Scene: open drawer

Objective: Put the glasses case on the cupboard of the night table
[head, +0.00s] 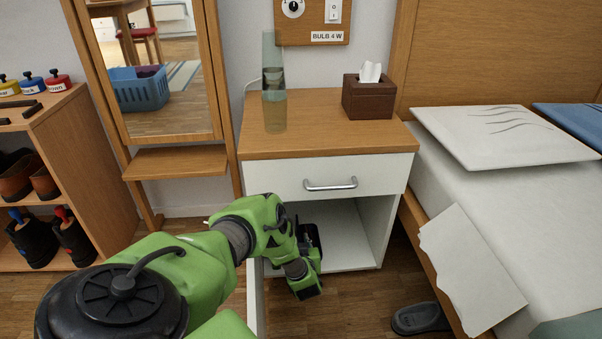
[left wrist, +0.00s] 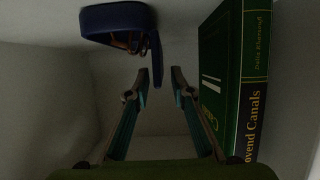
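The night table (head: 320,142) has a wooden top, a shut white drawer (head: 330,178) and an open cupboard (head: 345,235) below. My left arm reaches into the cupboard, and its gripper is mostly hidden by the arm in the head view. In the left wrist view my left gripper (left wrist: 160,76) is open. A dark blue case (left wrist: 112,22) with brown glasses frames in it, apparently the glasses case, is above the fingers in the picture. A thin blue part of it hangs between or just behind the fingertips; I cannot tell whether they touch. My right gripper is not in view.
A green book (left wrist: 232,85) stands right of my left fingers. The cupboard door (head: 256,298) stands open beside my arm. A glass vase (head: 273,85) and a tissue box (head: 368,97) are on the tabletop. The bed (head: 505,185) is at the right, a grey slipper (head: 418,318) on the floor.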

